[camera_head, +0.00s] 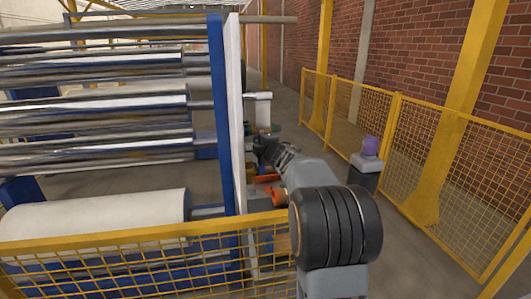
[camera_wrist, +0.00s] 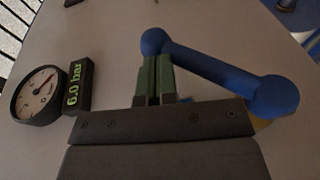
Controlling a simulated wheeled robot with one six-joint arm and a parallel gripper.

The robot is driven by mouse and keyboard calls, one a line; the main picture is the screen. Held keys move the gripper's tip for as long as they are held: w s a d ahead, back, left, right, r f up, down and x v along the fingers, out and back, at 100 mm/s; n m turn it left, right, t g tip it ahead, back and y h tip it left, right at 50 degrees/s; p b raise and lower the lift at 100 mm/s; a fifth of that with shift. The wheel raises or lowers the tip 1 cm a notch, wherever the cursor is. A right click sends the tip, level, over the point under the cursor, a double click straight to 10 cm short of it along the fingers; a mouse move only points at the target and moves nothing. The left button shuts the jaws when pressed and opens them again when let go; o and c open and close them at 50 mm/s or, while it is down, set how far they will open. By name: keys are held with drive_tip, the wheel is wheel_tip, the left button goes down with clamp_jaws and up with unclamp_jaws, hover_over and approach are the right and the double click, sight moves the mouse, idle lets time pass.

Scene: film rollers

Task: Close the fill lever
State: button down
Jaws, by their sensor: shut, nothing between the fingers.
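A blue lever with rounded ends (camera_wrist: 215,68) shows in the wrist view, in front of a pale grey panel (camera_wrist: 115,30). It runs from a knob at upper centre down to a larger knob at right. My gripper (camera_wrist: 157,60) has its two green fingers together with nothing between them. The fingertips are just below the lever's upper-left knob; I cannot tell whether they touch it. In the head view my arm reaches toward the machine's side, and I cannot make out the lever there.
A round dial gauge (camera_wrist: 38,95) and a display reading 6.0 bar (camera_wrist: 78,86) sit left of my gripper. In the head view, metal rollers (camera_head: 95,105) fill the left, and yellow mesh fence (camera_head: 440,170) runs along the right. A grey floor aisle lies between.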

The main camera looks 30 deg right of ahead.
drive_tip(key=shift+w+d+f+b, duration=0.2)
drive_tip(key=shift+w+f, duration=0.15)
drive_tip(key=shift+w, duration=0.2)
drive_tip(key=shift+w+d+f+b, duration=0.15)
drive_tip(key=shift+w+f, duration=0.15)
drive_tip(key=shift+w, duration=0.2)
drive_tip(key=shift+s+r+p, duration=0.1)
drive_tip(key=shift+r+p, duration=0.35)
drive_tip(key=s+r+p, duration=0.5)
drive_tip(key=s+r, duration=0.2)
drive_tip(key=r, duration=0.4)
drive_tip(key=shift+d, duration=0.35)
